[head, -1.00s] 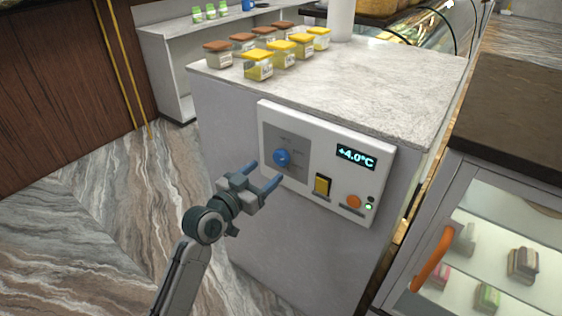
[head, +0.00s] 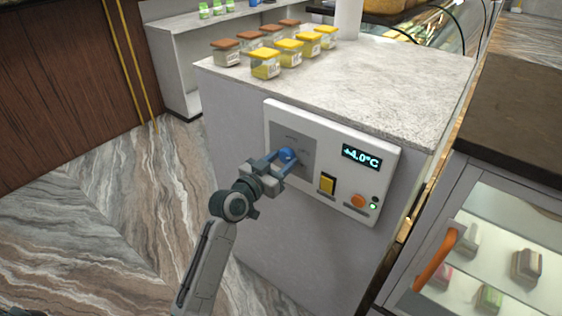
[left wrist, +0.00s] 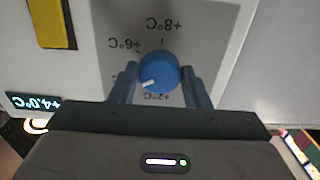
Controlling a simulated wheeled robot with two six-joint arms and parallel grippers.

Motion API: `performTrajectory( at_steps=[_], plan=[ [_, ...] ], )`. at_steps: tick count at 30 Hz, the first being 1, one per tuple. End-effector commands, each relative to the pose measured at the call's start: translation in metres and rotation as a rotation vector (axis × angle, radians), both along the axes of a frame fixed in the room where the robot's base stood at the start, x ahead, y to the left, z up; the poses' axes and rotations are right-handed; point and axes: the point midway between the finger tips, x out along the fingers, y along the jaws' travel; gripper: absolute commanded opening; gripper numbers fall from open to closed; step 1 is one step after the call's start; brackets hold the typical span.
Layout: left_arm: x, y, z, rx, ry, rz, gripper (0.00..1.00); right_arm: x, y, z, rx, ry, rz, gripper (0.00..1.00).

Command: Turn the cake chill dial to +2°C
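The blue dial (head: 287,154) is on the white control panel (head: 335,152) on the counter's front. The left wrist view shows the dial (left wrist: 158,72) upside down, its white mark pointing lower left. Labels +8°C, +6°C and +2°C are readable around it; the left-hand finger hides part of the scale. The display (head: 361,157) reads +4.0°C. My left gripper (head: 280,163) is at the dial, one finger on each side. Narrow gaps seem to remain between fingers and dial, so it looks open. My right gripper is not in view.
A yellow switch (head: 327,184), an orange button (head: 358,201) and a lit green lamp (head: 373,206) are on the panel, right of the dial. Several lidded jars (head: 265,64) stand on the counter top (head: 390,85). A display case with an orange handle (head: 436,258) is at right.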

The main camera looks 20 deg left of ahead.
Motion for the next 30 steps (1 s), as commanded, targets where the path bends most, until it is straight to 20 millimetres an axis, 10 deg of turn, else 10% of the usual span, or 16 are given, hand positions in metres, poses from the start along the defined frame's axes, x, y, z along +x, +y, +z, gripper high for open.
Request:
performTrajectory(
  at_steps=[30],
  plan=[
    [-0.001, -0.001, 0.003, -0.601, 0.220, 0.001, 0.20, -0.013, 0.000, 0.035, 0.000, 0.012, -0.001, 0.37]
  ],
)
